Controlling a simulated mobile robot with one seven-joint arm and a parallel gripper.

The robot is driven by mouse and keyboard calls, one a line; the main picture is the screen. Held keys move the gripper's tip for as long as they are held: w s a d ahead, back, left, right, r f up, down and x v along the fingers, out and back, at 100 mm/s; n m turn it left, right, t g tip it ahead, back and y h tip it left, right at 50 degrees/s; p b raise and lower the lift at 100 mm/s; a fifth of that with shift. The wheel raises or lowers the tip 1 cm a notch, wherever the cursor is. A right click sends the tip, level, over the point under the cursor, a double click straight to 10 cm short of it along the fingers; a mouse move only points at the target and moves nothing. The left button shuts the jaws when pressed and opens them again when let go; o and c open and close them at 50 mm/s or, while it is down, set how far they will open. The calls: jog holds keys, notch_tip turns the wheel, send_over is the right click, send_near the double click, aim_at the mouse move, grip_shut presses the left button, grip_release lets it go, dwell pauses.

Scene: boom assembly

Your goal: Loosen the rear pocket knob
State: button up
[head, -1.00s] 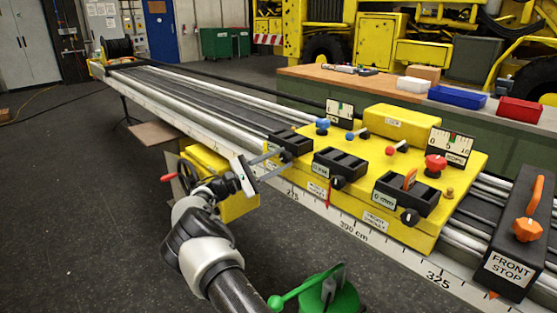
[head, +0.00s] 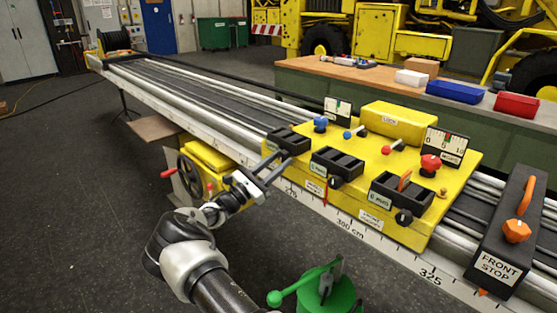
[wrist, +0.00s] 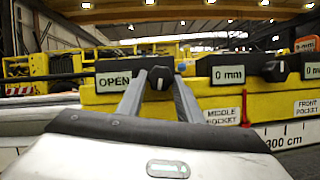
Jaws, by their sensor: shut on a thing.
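The rear pocket is the leftmost black block (head: 288,139) on the yellow carriage (head: 373,216). Its small black knob (wrist: 160,77) is on the front face, beside a label reading OPEN (wrist: 118,81) in the wrist view. My gripper (head: 279,160) reaches up to this block from the front left. In the wrist view my two fingers (wrist: 160,88) converge on the knob, one on each side, shut on it. In the head view the fingers largely hide the knob.
The middle block (head: 337,166) and front block (head: 401,194) have black knobs; the middle label (wrist: 228,75) reads 0 mm. A red-handled handwheel (head: 189,180) is left of my wrist. A green clamp-like device (head: 325,292) stands below. The orange-knobbed front stop (head: 507,238) is right.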

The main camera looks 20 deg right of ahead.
dwell(0.4)
jog(key=o, duration=1)
jog(key=shift+o, duration=0.2)
jog(key=v, duration=1.7)
jog(key=shift+f, duration=0.2)
jog(key=shift+s+a, duration=0.1)
